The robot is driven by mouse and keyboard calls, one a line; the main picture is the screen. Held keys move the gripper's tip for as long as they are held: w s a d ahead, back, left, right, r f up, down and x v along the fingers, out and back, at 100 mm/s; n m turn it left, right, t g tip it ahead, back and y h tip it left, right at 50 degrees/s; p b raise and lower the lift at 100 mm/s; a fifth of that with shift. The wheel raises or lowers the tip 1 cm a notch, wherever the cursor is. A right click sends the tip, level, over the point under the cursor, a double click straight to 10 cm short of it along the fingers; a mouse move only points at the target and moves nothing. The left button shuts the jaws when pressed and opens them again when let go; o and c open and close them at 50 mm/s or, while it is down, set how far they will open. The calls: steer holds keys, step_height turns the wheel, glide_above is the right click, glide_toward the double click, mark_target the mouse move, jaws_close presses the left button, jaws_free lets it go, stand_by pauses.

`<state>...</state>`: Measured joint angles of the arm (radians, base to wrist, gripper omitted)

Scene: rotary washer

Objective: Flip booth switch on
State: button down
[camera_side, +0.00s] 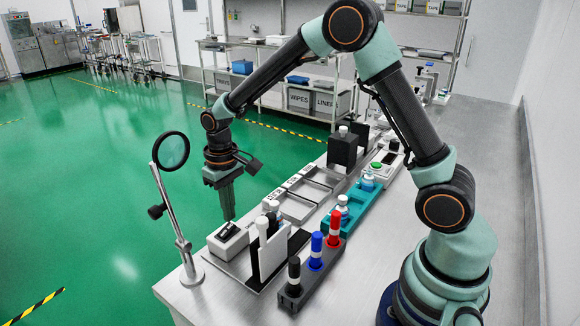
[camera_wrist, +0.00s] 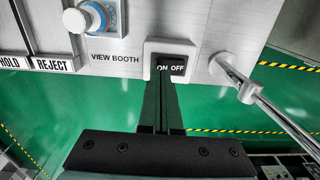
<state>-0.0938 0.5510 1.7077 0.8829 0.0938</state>
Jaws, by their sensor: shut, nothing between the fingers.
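The booth switch (camera_side: 228,240) is a small white box with a black rocker at the near left end of the bench. In the wrist view the rocker (camera_wrist: 172,67) reads ON on its left and OFF on its right, beside the label VIEW BOOTH. I cannot tell which side is pressed down. My gripper (camera_side: 229,216) is shut and empty, pointing down just above the switch box in the side view. In the wrist view its fingertips (camera_wrist: 166,82) overlap the rocker's lower edge. I cannot tell whether they touch it.
A magnifier (camera_side: 171,151) stands on a post left of the switch. White and black booth panels (camera_side: 270,254) stand right of it. A rack (camera_side: 310,282) with black, blue and red-capped items is nearer the front right. Labelled trays (camera_side: 298,209) lie behind the panels.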

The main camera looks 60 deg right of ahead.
mark_target(232, 225)
steer(key=shift+f, duration=1.05)
stand_by(0.9)
steer(key=shift+r, duration=3.55)
steer(key=s+d+r+t, duration=0.4)
steer(key=s+r, duration=0.7)
steer(key=s, duration=0.4)
steer(key=shift+s+r+t, duration=0.3)
steer(key=shift+s+t, duration=0.05)
steer(key=shift+t, duration=0.45)
